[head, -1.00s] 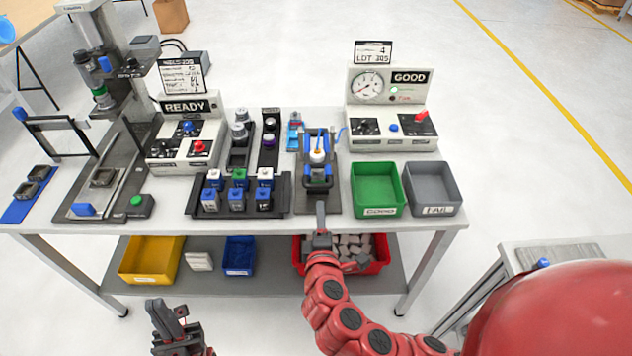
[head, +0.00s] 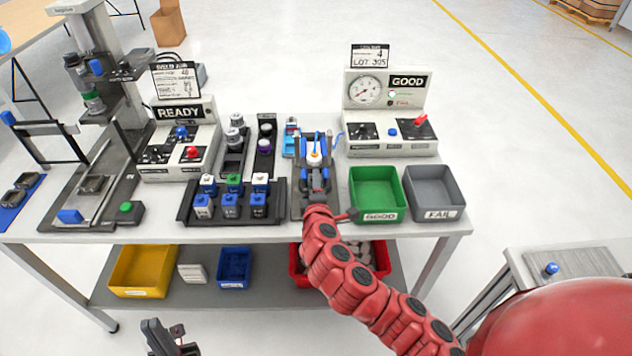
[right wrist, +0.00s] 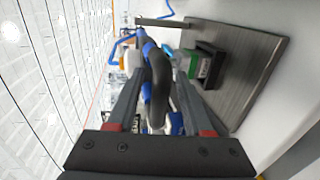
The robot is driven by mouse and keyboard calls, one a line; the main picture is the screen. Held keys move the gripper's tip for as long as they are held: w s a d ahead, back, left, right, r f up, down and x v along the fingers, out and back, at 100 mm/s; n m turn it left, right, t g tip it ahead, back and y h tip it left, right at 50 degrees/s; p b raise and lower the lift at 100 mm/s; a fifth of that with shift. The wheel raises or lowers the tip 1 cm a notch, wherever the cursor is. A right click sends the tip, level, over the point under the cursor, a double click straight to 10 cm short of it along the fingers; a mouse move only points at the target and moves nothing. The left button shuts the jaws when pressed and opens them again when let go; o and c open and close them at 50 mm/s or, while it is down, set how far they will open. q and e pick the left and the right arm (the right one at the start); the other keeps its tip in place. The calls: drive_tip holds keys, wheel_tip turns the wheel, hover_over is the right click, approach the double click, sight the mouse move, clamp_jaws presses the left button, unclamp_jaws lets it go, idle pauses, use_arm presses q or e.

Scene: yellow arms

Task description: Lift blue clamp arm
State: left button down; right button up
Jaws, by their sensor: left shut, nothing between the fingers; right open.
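The clamp fixture (head: 329,150), with blue parts and a white round piece in it, stands on the table left of the green bin. My right gripper (head: 317,186) is at its near end, and the arm hides part of the fixture. In the right wrist view, a dark curved bar with blue parts, the clamp arm (right wrist: 158,85), lies between the two spread fingers of my right gripper (right wrist: 157,108). The jaws are open around it; whether a finger touches it I cannot tell. My left gripper (head: 163,340) is shut and empty, low in front of the table.
A green bin (head: 376,216) and a grey bin (head: 437,213) stand right of the fixture. A dark rack (head: 188,215) of several blue, white and green blocks stands left. Behind are a gauge box (head: 390,148) and a READY panel (head: 180,112). Bins sit on the shelf below.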

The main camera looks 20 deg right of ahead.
drive_tip(key=shift+w, duration=0.3)
drive_tip(key=shift+c, duration=0.2)
clamp_jaws()
drive_tip(key=shift+f, duration=0.1)
idle(1.1)
